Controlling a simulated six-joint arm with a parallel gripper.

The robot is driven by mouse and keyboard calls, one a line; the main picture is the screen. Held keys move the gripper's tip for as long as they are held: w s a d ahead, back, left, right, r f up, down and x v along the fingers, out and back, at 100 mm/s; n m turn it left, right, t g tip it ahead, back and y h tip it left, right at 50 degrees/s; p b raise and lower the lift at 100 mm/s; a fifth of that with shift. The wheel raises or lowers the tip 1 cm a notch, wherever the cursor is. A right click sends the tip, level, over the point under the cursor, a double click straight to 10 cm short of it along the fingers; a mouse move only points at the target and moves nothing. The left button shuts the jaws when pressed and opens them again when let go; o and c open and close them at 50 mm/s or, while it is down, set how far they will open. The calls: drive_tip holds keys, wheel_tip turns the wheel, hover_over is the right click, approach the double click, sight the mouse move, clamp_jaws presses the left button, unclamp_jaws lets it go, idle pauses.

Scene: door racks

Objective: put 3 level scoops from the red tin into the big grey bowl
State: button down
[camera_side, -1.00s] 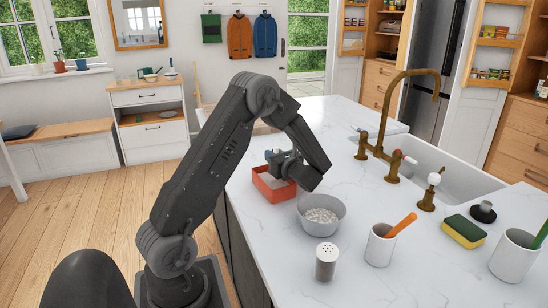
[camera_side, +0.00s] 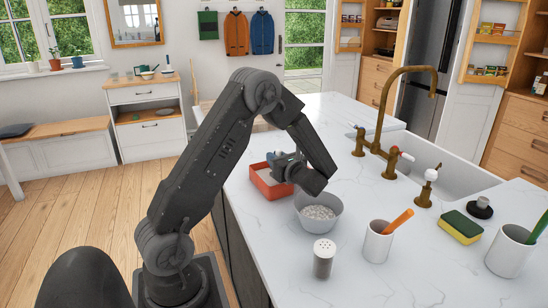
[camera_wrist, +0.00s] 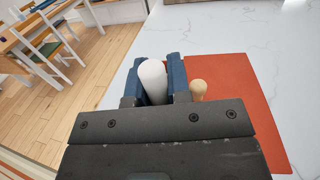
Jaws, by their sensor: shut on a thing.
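The red tin (camera_side: 264,190) stands on the counter in the side view, with pale contents partly hidden by my gripper. My gripper (camera_side: 279,163) is over the tin's far right part, pointing away from the big grey bowl. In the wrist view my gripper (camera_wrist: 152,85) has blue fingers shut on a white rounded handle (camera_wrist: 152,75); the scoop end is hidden. A broad red surface (camera_wrist: 240,90), apparently the tin, lies to the right. The big grey bowl (camera_side: 318,224) stands nearer the camera, right of the tin, with whitish grains in it.
A small wooden knob (camera_wrist: 199,89) shows beside the right finger. A shaker (camera_side: 323,260), a white cup (camera_side: 378,243) with an orange handle, and a sponge (camera_side: 460,227) stand nearer the camera. The sink and brass tap (camera_side: 378,130) are at right. The counter behind the tin is clear.

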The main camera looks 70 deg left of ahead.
drive_tip(key=shift+a, duration=0.15)
drive_tip(key=shift+x, duration=0.9)
drive_tip(key=shift+w, duration=0.2)
wheel_tip(320, 180, up, 6)
drive_tip(key=shift+f, duration=0.1)
idle(0.4)
idle(0.5)
